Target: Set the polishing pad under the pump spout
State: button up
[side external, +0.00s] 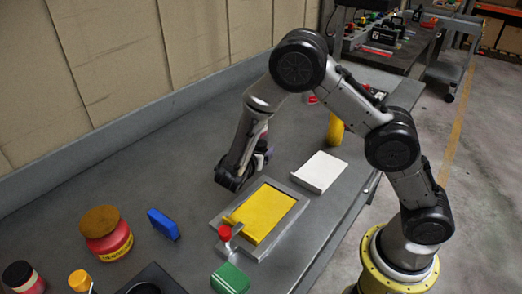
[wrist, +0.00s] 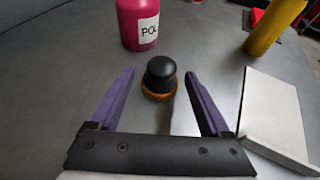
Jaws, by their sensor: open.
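A round pad with a black knob and an orange-brown base (wrist: 160,78), which looks like the polishing pad, stands upright on the grey bench. My gripper (wrist: 160,73) is open and empty, its purple fingers appearing on either side of the pad, with gaps on both sides. In the side view my gripper (side external: 231,182) is low over the bench behind the yellow plate, and it hides the pad. A pink bottle lettered "POL" (wrist: 137,25) stands beyond the pad; its top is cut off, so no spout shows there.
A white block (wrist: 278,115) lies right of my gripper, with a yellow cylinder (wrist: 272,28) behind it. A tray with a yellow plate (side external: 267,213) and red-knobbed fitting (side external: 225,233) sits in front. A blue block (side external: 163,224) and red jar (side external: 106,236) stand left.

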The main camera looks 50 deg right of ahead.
aim_at(264, 143)
jog(key=shift+x, duration=3.2)
jog(key=shift+s+d+r, duration=0.1)
jog(key=shift+r, duration=0.1)
grip_shut()
